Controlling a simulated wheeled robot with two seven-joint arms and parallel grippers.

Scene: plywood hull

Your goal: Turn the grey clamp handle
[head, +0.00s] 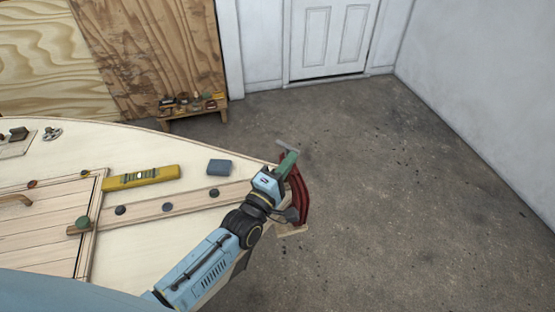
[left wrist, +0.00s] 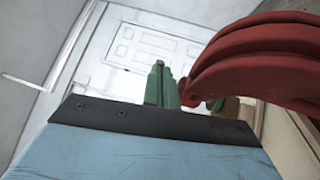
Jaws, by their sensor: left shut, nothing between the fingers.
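A red clamp (head: 302,200) sits at the pointed tip of the plywood hull. Its curved red body also fills the upper right of the left wrist view (left wrist: 265,62). A light grey bar (head: 284,144), which looks like the clamp handle, shows just past my fingertips in the head view. My left gripper (head: 289,160), with green fingers, is shut and empty beside the clamp's upper end. Its fingers show close to the red body in the left wrist view (left wrist: 162,86). I cannot tell whether they touch the bar. My right gripper is not in view.
On the hull deck (head: 150,240) lie a yellow level (head: 141,177), a blue-grey block (head: 219,167) and a wooden strip with dark knobs. A small bench (head: 193,108) with items stands by the plywood wall. The concrete floor to the right is clear.

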